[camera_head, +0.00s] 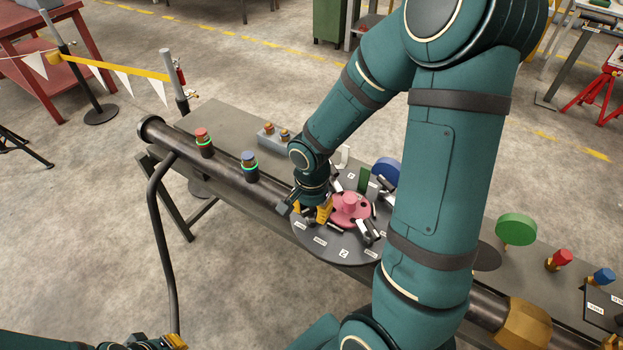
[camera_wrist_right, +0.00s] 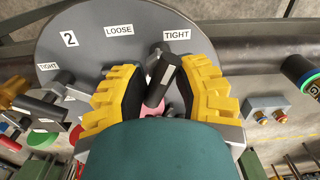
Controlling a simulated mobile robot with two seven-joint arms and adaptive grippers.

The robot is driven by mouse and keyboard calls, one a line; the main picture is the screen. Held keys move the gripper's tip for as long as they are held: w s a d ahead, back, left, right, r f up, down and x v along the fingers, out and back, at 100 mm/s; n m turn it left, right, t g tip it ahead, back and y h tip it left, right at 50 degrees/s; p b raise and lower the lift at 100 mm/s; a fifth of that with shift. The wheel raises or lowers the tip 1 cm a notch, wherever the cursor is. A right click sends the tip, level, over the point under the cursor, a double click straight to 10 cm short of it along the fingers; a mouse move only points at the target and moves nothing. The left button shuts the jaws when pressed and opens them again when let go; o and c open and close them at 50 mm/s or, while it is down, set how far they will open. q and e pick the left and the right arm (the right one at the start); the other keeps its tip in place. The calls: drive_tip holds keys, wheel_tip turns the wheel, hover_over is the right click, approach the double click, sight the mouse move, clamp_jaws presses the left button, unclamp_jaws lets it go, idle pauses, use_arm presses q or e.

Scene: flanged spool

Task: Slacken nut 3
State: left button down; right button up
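The dark round flange (camera_head: 333,243) carries a pink hub (camera_head: 350,207) and several dark bar-handled nuts, with white labels around its rim. In the wrist view the flange (camera_wrist_right: 95,60) shows labels reading "2", "LOOSE" and "TIGHT". My right gripper (camera_head: 318,211) is over the flange's left side. In the wrist view its yellow fingers (camera_wrist_right: 160,95) stand apart on both sides of one dark nut handle (camera_wrist_right: 160,82), with gaps visible. I cannot read this nut's number. My left gripper (camera_head: 172,342) is at the bottom left edge, mostly cut off.
A green disc (camera_head: 516,229) and red and blue fittings stand right. My right arm hides part of the bench.

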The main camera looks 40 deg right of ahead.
drive_tip(key=n+p, duration=0.5)
drive_tip(key=p, duration=0.1)
drive_tip(key=shift+r+n, duration=0.25)
drive_tip(key=shift+n, duration=0.15)
drive_tip(key=shift+f+n+b, duration=0.25)
drive_tip(key=shift+n+b, duration=0.1)
drive_tip(key=shift+n, duration=0.95)
drive_tip(key=n+p, duration=0.1)
drive_tip(key=n, duration=0.4)
drive_tip(key=m+b, duration=0.1)
drive_tip(key=b, duration=0.1)
drive_tip(key=m+b, duration=0.1)
drive_tip(key=shift+f+b, duration=0.3)
drive_tip(key=shift+b, duration=0.05)
wheel_tip(320, 180, up, 7)
drive_tip(key=p, duration=0.5)
drive_tip(key=shift+f+p, duration=0.1)
drive_tip(key=shift+p, duration=0.25)
drive_tip(key=shift+r, duration=0.4)
